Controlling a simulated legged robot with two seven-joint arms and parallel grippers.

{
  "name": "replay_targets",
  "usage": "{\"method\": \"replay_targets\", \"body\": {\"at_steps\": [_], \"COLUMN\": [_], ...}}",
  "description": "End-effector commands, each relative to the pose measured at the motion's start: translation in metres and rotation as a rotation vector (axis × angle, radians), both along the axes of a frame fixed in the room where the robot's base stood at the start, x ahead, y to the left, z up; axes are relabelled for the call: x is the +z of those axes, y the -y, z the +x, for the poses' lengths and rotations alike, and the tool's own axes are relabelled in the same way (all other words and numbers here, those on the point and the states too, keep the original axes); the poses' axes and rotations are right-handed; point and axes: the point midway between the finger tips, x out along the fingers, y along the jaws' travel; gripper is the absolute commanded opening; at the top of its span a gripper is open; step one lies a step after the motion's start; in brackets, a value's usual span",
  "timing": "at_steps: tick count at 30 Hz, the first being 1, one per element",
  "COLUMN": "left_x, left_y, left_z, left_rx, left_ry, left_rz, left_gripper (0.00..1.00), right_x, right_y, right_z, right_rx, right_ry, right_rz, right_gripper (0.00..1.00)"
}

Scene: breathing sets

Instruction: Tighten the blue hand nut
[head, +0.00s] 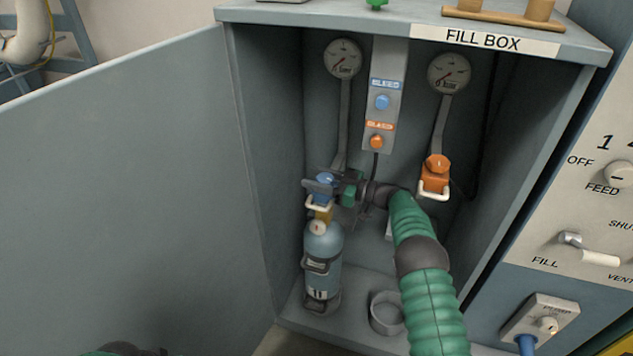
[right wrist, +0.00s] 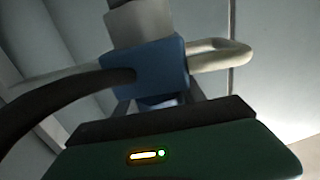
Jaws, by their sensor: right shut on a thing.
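My right gripper (head: 322,186) is inside the open fill box, at the top of the blue-grey cylinder (head: 322,250). It is shut on the blue hand nut (head: 325,178), which shows only partly above the fingers. The blue connector with a white handle (head: 318,205) sits just below the gripper, over the cylinder's brass-coloured neck. In the right wrist view the blue connector block (right wrist: 150,68) and its pale loop handle (right wrist: 222,54) are close to the gripper. The fingertips' contact with the nut is hidden there. My left gripper does not show.
An orange connector (head: 436,174) with a white handle hangs on the right. An empty ring holder (head: 386,313) stands on the box floor. Two gauges are on the back wall. The box door (head: 130,190) stands open on the left. The control panel (head: 585,220) is on the right.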

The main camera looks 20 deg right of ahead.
Motion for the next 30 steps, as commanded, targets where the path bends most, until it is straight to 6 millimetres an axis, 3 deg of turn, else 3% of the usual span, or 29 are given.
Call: {"method": "replay_targets", "body": {"at_steps": [15, 16, 18, 21, 30], "left_x": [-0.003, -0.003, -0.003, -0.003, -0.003], "left_y": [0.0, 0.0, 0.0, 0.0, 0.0], "left_z": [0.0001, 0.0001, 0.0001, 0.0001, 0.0], "left_rx": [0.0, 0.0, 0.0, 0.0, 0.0], "left_ry": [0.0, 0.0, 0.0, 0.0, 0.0], "left_rz": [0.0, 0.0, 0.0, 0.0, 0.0], "left_gripper": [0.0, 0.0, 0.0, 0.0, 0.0], "right_x": [-0.0008, -0.0007, -0.0007, -0.0002, 0.0005], "right_y": [0.0002, 0.0001, 0.0001, 0.0, -0.0002], "right_z": [0.0, 0.0, 0.0, -0.0002, -0.0006], "right_rx": [0.02, 0.02, 0.02, 0.021, 0.022], "right_ry": [-0.002, -0.001, -0.001, -0.001, 0.001], "right_rz": [-0.001, -0.002, -0.002, -0.001, -0.001], "right_gripper": [0.07, 0.49, 0.58, 0.69, 0.69]}}
